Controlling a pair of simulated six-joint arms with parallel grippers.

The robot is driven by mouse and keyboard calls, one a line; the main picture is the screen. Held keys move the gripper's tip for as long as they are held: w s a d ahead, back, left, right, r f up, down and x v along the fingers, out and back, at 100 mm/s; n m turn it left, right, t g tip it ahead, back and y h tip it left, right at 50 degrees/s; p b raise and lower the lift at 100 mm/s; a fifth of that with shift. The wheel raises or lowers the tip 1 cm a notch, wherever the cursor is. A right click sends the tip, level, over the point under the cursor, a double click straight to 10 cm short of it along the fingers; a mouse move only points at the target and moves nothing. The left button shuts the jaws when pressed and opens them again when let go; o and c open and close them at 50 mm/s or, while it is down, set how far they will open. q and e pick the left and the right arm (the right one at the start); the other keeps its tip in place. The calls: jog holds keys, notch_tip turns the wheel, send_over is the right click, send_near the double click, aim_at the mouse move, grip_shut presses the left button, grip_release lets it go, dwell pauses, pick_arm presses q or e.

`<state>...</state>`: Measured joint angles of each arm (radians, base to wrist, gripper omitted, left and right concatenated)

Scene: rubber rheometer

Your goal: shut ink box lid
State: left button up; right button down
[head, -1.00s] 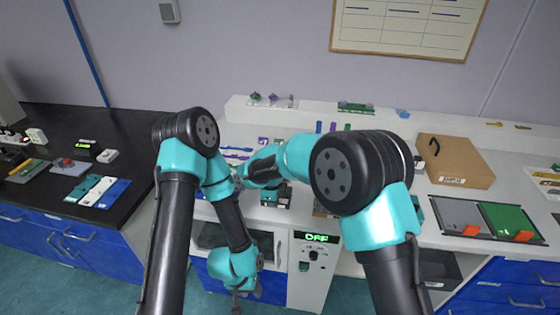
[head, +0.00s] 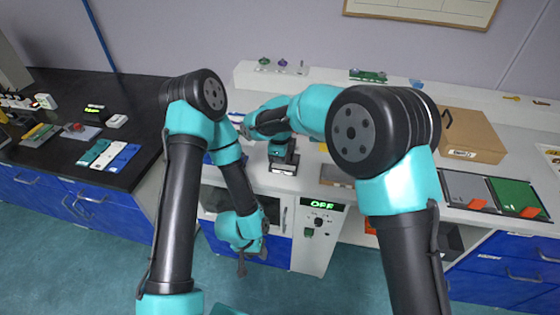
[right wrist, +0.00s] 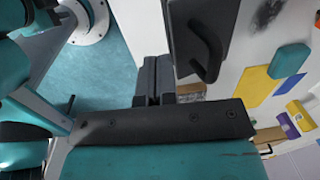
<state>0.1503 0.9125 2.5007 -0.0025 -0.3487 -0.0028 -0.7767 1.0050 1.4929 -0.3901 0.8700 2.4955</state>
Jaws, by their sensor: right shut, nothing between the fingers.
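In the right wrist view my right gripper (right wrist: 152,62) is shut and empty, its dark fingers side by side. A dark panel with a black bar handle (right wrist: 208,45) stands just right of the fingertips, apart from them; it may be the ink box lid, but I cannot be sure. In the head view my right arm reaches left across the bench and its fingertips are hard to make out. My left gripper (head: 241,266) hangs low in front of the cabinets; its jaws are too small to read. No ink box can be made out for certain in the head view.
A brown box with a black handle (head: 470,135) stands on the bench at right, beside grey and green panels (head: 515,195). A control unit reading OFF (head: 322,206) is below the bench front. Yellow and teal pieces (right wrist: 288,60) lie right in the wrist view.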

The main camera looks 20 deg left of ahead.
jog(key=s+r, duration=0.5)
jog(key=s, duration=0.2)
jog(key=shift+s+d, duration=0.25)
jog(key=shift+d, duration=0.2)
